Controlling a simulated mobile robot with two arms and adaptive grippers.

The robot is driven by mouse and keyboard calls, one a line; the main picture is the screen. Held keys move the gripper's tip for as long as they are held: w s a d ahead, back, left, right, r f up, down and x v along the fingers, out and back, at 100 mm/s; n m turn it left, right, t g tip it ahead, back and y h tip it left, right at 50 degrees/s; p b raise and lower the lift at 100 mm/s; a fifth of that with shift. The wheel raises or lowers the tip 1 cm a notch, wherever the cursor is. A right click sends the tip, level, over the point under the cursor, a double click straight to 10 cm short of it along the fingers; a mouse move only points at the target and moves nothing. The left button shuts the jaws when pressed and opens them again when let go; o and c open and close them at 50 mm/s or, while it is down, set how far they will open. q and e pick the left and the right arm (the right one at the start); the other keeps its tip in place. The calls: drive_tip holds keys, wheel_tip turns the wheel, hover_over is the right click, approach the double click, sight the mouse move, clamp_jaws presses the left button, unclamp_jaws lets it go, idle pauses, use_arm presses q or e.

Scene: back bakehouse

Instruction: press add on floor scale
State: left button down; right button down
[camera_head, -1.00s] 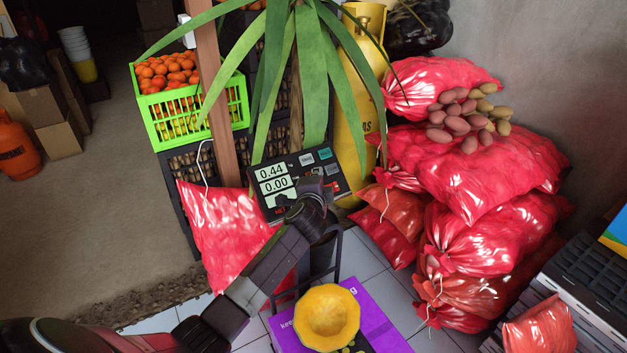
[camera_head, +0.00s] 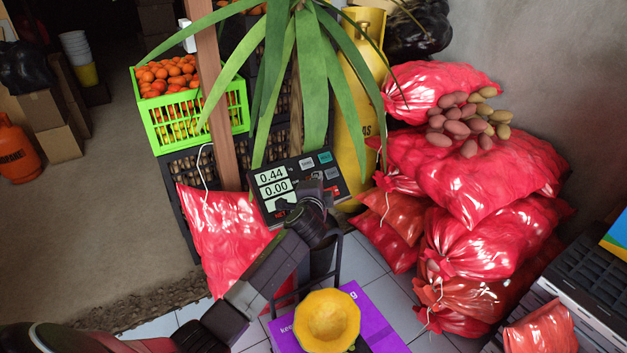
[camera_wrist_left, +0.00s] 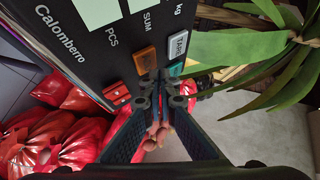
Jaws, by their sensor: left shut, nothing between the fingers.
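In the left wrist view, the panel (camera_wrist_left: 98,62) shows a white TARE button (camera_wrist_left: 180,45), an orange button (camera_wrist_left: 146,59), a red button (camera_wrist_left: 117,94) and part of a teal button (camera_wrist_left: 177,68). I cannot read an add label. My left gripper (camera_head: 312,187) is shut and empty in front of the panel's lower right part. In the left wrist view, its fingertips (camera_wrist_left: 160,84) appear close to the orange and teal buttons; I cannot tell whether they touch.
A yellow bowl (camera_head: 328,317) sits on a purple slab (camera_head: 377,325) below the panel. Red sacks (camera_head: 480,180) are piled at right, another (camera_head: 222,230) leans left of the panel. Long plant leaves (camera_head: 313,75) hang above. A green crate (camera_head: 198,117) of oranges stands behind.

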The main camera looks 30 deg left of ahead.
use_arm(q)
drive_tip(key=shift+a+f, duration=0.1)
idle(0.4)
drive_tip(key=shift+w+a+f, duration=0.15)
drive_tip(key=shift+w+f, duration=0.05)
drive_tip(key=shift+w+a+f+b, duration=0.1)
drive_tip(key=shift+a+f+b, duration=0.2)
drive_tip(key=shift+b, duration=0.1)
idle(0.6)
drive_tip(key=shift+d+r, duration=0.1)
idle(0.4)
drive_tip(key=shift+d+r+p, duration=0.25)
drive_tip(key=shift+r+p, duration=0.1)
drive_tip(key=shift+p, duration=0.3)
drive_tip(key=shift+s+d+r, duration=0.15)
drive_tip(key=shift+s, duration=0.15)
drive_tip(key=d+r+p, duration=0.1)
drive_tip(key=s+d+r+p, duration=0.1)
drive_tip(key=p, duration=0.1)
drive_tip(key=d+r+p, duration=0.1)
drive_tip(key=shift+s+r, duration=0.35)
